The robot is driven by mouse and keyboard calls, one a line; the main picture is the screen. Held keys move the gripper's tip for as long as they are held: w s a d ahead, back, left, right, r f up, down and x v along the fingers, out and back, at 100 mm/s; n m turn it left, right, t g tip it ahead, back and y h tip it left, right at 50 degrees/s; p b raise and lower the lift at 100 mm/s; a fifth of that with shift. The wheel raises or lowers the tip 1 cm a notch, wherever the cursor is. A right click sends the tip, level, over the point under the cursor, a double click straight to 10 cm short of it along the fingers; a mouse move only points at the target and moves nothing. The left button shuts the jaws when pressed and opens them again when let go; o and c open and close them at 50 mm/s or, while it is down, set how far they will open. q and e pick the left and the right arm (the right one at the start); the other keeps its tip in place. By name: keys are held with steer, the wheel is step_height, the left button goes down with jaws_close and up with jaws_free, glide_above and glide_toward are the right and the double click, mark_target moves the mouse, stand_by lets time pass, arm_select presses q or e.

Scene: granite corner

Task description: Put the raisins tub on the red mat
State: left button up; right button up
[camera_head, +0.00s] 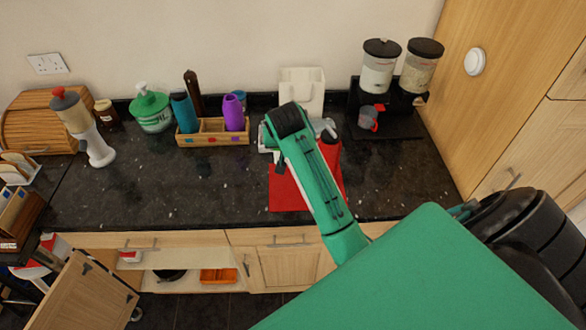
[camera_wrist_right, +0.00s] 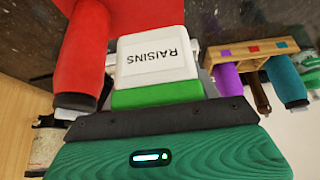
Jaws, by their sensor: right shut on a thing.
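The raisins tub (camera_wrist_right: 157,58) shows in the right wrist view with a white top marked RAISINS and a green part below. My right gripper (camera_wrist_right: 153,66) is shut on it, a finger at each side. The red mat (camera_head: 290,192) lies on the dark counter in the head view, partly under my right arm. It also shows behind the tub in the right wrist view (camera_wrist_right: 150,14). In the head view my right gripper (camera_head: 295,140) is at the mat's back edge, and the arm hides the tub. I cannot tell whether the tub touches anything. My left gripper is out of view.
A red bottle with a black cap (camera_wrist_right: 82,55) is close beside the tub, at the mat's back right. A wooden caddy (camera_head: 212,138) with bottles stands left of the gripper. A white container (camera_head: 302,88) is behind. A black dispenser stand (camera_head: 390,125) is right. The mat's front is clear.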

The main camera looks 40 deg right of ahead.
step_height(320, 180, down, 15)
steer(key=p, duration=0.4)
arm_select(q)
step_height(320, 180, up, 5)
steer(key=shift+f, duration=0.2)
arm_select(e)
steer(key=shift+f, duration=0.4)
steer(key=shift+f, duration=0.1)
steer(key=o, duration=1)
steer(key=shift+s+a+r, duration=0.15)
steer(key=shift+s+r, duration=0.05)
steer(key=shift+r, duration=0.25)
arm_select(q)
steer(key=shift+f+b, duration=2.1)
arm_select(e)
steer(key=shift+v, duration=5.6)
